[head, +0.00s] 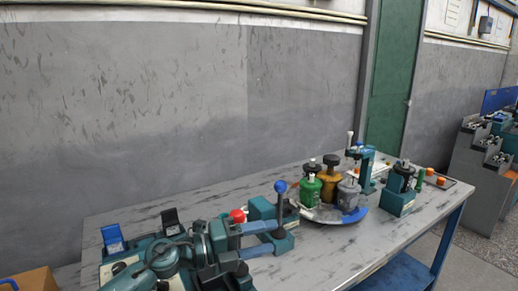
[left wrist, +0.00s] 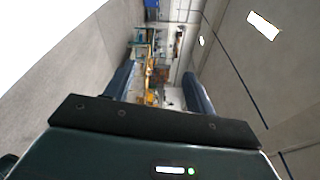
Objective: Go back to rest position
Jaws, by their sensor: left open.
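My left gripper (head: 274,237) reaches in from the lower left of the head view, low over the table. Its two blue-grey fingers point right and are apart. In the left wrist view its fingers (left wrist: 158,80) stand apart with nothing between them. In the head view a teal lever device (head: 262,208) with a blue ball knob (head: 280,186) stands just behind and beside the fingers. I cannot tell whether they touch. My right gripper is in neither view.
The grey worktable (head: 330,248) has bare room at its front right. A teal press (head: 362,165) and a teal block (head: 398,200) stand right. A red knob (head: 237,215) shows behind my arm.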

